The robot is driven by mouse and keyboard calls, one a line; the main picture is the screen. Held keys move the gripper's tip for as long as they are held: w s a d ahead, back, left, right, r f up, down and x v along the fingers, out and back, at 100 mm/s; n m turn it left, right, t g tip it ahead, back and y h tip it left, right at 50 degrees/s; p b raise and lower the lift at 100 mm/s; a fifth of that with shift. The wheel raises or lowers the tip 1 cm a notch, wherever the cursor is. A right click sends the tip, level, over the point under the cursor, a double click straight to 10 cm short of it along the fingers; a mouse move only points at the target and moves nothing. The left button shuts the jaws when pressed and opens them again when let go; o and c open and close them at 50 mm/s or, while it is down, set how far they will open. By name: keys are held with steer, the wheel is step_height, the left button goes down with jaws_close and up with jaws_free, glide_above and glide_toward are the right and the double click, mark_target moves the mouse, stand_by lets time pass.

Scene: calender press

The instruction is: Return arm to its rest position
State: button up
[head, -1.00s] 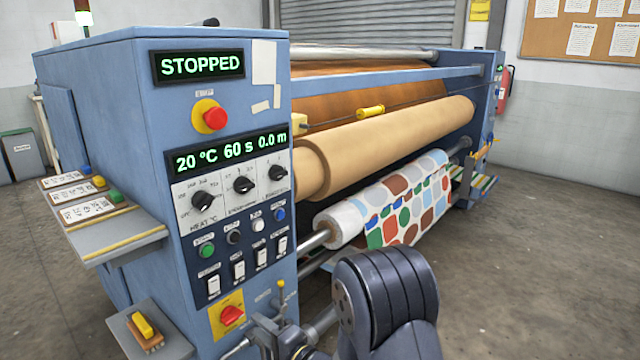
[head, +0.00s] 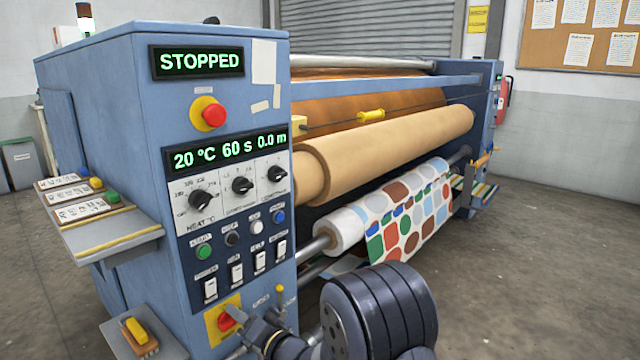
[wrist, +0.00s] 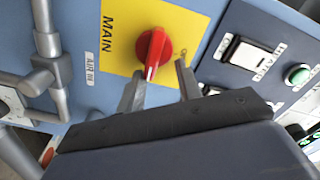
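My gripper (wrist: 160,78) is open in the wrist view, its two fingers apart with nothing held between them. The red main switch (wrist: 153,50) on its yellow plate (wrist: 120,62) lies just ahead of the fingertips, its handle end close to the left finger; I cannot tell whether they touch. In the head view my dark arm rises at the bottom centre, and its wrist end is in front of the lower panel, partly covering the red main switch (head: 229,316). The calender press (head: 100,120) shows STOPPED, 20 °C, 60 s and 0.0 m.
A grey pipe fitting (wrist: 45,70) labelled AIR IN stands left of the switch. A white rocker switch (wrist: 247,53) and a green button (wrist: 298,74) are to the right. A low shelf (head: 112,340) holds a yellow block (head: 136,330). The floor at right (head: 540,270) is clear.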

steer(key=n+b, duration=0.1)
steer(key=n, duration=0.2)
steer(key=s+a+n+b, duration=0.1)
steer(key=n+b, duration=0.1)
steer(key=n, duration=0.2)
steer(key=r+n+b, duration=0.1)
steer(key=n+b, duration=0.1)
steer(key=n, duration=0.2)
steer(key=shift+s+a, duration=0.15)
steer(key=shift+s, duration=0.2)
steer(key=shift+v, duration=0.95)
steer(key=shift+r, duration=0.1)
